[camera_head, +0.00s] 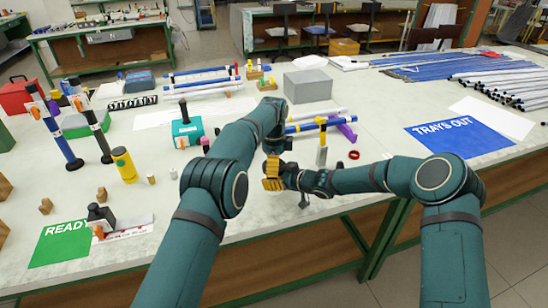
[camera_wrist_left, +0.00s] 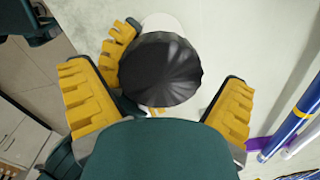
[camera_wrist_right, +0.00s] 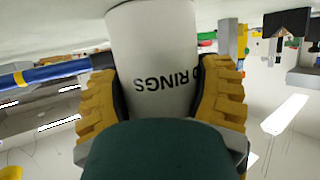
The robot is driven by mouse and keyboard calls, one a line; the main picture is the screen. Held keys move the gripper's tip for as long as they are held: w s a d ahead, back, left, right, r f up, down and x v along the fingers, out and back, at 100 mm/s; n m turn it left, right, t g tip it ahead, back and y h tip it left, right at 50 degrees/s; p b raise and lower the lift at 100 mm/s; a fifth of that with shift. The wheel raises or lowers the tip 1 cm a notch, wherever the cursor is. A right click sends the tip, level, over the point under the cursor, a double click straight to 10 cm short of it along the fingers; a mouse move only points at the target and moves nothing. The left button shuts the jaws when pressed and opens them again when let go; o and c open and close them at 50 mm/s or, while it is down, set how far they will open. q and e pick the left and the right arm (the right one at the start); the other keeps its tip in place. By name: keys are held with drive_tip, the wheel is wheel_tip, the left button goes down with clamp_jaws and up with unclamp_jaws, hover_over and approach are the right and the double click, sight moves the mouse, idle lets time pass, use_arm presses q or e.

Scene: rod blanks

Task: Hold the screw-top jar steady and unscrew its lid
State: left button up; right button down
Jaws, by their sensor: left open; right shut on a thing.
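The screw-top jar is a white cylinder (camera_wrist_right: 150,45) with dark lettering reading RINGS, upside down in the right wrist view. Its ribbed black lid (camera_wrist_left: 160,70) fills the middle of the left wrist view. My right gripper (camera_wrist_right: 158,80) is shut on the jar body from the side, a finger on each side. My left gripper (camera_wrist_left: 160,92) is open above, its yellow fingers either side of the lid with gaps showing. In the head view the grippers meet near the front table edge, and the jar is mostly hidden behind them.
A red ring (camera_head: 354,155) and a yellow-topped upright post (camera_head: 322,145) stand close right. A teal box (camera_head: 187,132) and a yellow canister (camera_head: 124,165) are to the left. Blue TRAYS OUT (camera_head: 458,139) and green READY (camera_head: 60,243) mats lie on the table.

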use_arm(q)
drive_tip(key=shift+f, duration=0.2)
drive_tip(key=c, duration=1)
drive_tip(key=o, duration=1)
drive_tip(key=shift+r, duration=0.15)
drive_tip(key=shift+r, duration=2.15)
